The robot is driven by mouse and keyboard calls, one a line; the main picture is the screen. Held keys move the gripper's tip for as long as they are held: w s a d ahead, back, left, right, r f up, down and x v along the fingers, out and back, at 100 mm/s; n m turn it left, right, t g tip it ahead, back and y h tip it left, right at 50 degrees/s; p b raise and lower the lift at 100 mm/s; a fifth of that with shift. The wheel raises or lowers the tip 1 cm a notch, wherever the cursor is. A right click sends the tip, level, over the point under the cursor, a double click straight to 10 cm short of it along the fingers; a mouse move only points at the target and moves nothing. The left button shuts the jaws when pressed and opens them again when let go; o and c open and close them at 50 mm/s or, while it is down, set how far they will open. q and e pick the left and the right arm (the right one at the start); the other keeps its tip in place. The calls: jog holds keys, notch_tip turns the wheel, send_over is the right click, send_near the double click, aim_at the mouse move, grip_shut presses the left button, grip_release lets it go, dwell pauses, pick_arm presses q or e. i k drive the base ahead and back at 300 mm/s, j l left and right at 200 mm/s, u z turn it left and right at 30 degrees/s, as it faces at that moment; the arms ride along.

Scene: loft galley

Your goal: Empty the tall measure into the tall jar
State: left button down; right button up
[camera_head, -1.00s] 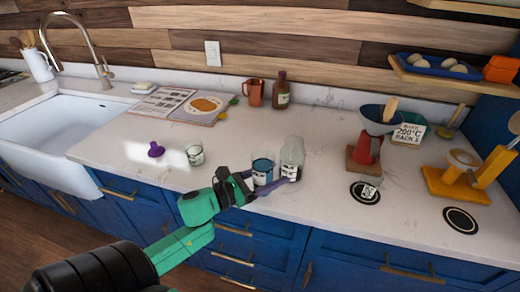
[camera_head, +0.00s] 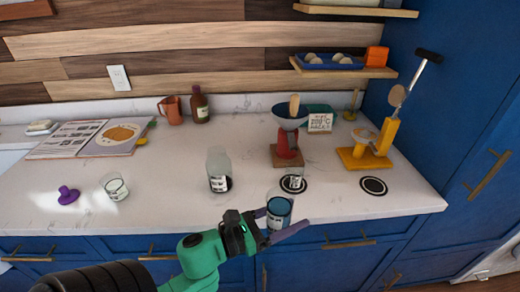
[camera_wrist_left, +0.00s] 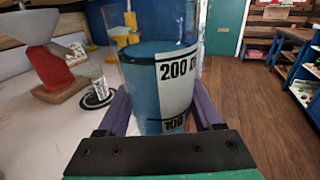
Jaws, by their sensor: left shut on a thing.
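My left gripper (camera_head: 284,219) is shut on a clear measure (camera_head: 279,207) with blue contents, held upright near the counter's front edge. In the left wrist view the measure (camera_wrist_left: 160,70) stands between my purple fingers (camera_wrist_left: 162,108), with a label reading 200 and 100; the blue reaches around the 200 mark. A tall clear jar (camera_head: 218,168) with a dark-and-white label stands upright on the counter, left of and behind the measure, apart from it. It looks empty of blue. My right gripper is not in view.
A small labelled glass (camera_head: 295,181) stands on a round black mat behind the measure. A red stand with a funnel (camera_head: 287,140), yellow press (camera_head: 368,152), second black mat (camera_head: 373,186), another glass (camera_head: 115,188) and purple object (camera_head: 67,195) are around. Counter left of the jar is mostly clear.

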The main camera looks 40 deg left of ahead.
aim_at(219, 165)
jog(key=k+j+z, duration=0.25)
jog(key=k, duration=0.2)
jog(key=k+z, duration=0.25)
jog(key=k, duration=0.65)
